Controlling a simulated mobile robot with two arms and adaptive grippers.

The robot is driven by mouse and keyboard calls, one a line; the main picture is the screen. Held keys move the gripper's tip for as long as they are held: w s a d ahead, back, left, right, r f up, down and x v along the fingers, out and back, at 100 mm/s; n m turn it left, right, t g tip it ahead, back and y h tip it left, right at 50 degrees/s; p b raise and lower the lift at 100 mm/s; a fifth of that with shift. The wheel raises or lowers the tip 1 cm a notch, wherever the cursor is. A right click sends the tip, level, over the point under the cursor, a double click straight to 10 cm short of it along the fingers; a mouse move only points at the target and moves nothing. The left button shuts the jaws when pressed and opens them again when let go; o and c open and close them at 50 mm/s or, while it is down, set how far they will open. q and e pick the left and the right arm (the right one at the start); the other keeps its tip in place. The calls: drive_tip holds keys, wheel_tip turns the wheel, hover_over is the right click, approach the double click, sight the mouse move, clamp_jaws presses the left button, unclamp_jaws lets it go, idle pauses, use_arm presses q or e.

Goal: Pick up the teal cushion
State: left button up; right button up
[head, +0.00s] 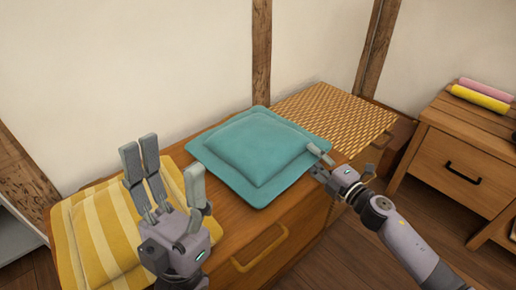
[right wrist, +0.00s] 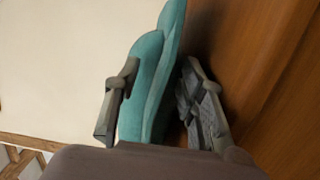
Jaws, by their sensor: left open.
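The teal cushion (head: 258,150) lies flat on top of a wooden chest (head: 230,232), between a yellow striped cushion and a woven panel. My right gripper (head: 318,158) is at the cushion's right corner. In the right wrist view the teal cushion (right wrist: 150,85) shows edge-on between the fingers of the right gripper (right wrist: 155,100). The fingers stand apart, one on each side of the edge, with a dark gap by the right finger. My left gripper (head: 168,165) is open and empty, with its fingers up, in front of the yellow striped cushion.
The yellow striped cushion (head: 95,240) sits at the chest's left end, and the woven panel (head: 335,112) is at its right end. A wooden nightstand (head: 460,160) with pink and yellow rolls (head: 482,97) stands at the right. The wall is close behind the chest.

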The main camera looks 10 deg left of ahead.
drive_tip(key=shift+c, duration=0.3)
clamp_jaws()
drive_tip(key=shift+r, duration=0.1)
idle(0.4)
